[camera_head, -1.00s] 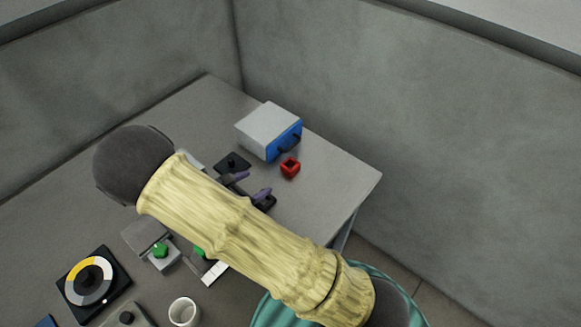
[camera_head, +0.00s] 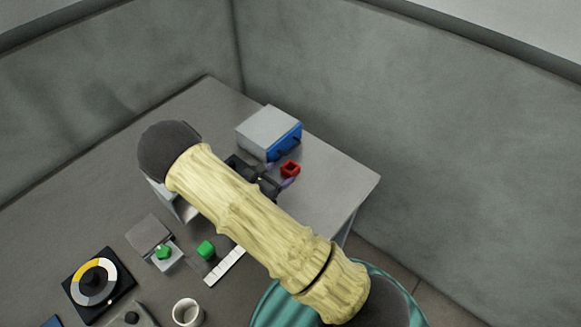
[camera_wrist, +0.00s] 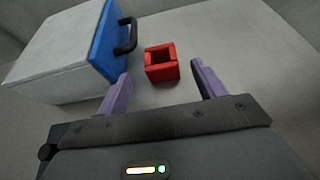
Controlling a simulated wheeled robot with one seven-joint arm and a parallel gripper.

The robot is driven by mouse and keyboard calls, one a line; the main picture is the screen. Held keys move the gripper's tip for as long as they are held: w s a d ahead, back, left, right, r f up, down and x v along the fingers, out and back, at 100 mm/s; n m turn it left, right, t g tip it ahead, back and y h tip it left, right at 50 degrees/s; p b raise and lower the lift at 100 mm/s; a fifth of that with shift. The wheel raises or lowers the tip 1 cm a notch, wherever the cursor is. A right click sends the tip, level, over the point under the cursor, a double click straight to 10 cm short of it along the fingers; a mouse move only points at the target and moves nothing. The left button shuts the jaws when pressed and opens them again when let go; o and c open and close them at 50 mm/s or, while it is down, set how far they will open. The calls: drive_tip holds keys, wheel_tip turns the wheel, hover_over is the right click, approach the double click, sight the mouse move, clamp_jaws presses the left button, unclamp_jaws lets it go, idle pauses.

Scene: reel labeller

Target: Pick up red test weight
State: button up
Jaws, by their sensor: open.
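The red test weight (camera_head: 290,169) is a small red block with a square hollow in its top. It sits on the grey table near the right corner, just in front of the blue-faced box. In the wrist view the red weight (camera_wrist: 161,63) lies ahead of my gripper (camera_wrist: 160,86), between the lines of its two purple fingers and nearer the left one. The fingers are apart and empty. In the head view my gripper (camera_head: 282,176) is beside the weight on its near left side, partly hidden by my arm.
A grey box (camera_head: 267,131) with a blue front and dark handle stands close behind the weight; its handle (camera_wrist: 126,36) juts toward the weight. Table to the weight's right is clear.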

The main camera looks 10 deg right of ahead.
sight(293, 165)
drive_tip(key=shift+x, duration=0.8)
drive_tip(key=shift+w+d, duration=0.1)
drive_tip(key=shift+w+d+p, duration=0.15)
drive_tip(key=shift+d+p, duration=0.1)
drive_tip(key=shift+p, duration=0.15)
drive_tip(key=p+x, duration=0.1)
drive_tip(key=x, duration=0.2)
drive_tip(key=shift+w+d, duration=0.15)
drive_tip(key=shift+d, duration=0.15)
drive_tip(key=shift+w+d+f+p, duration=0.25)
drive_tip(key=shift+p, duration=0.05)
drive_tip(key=c, duration=1.3)
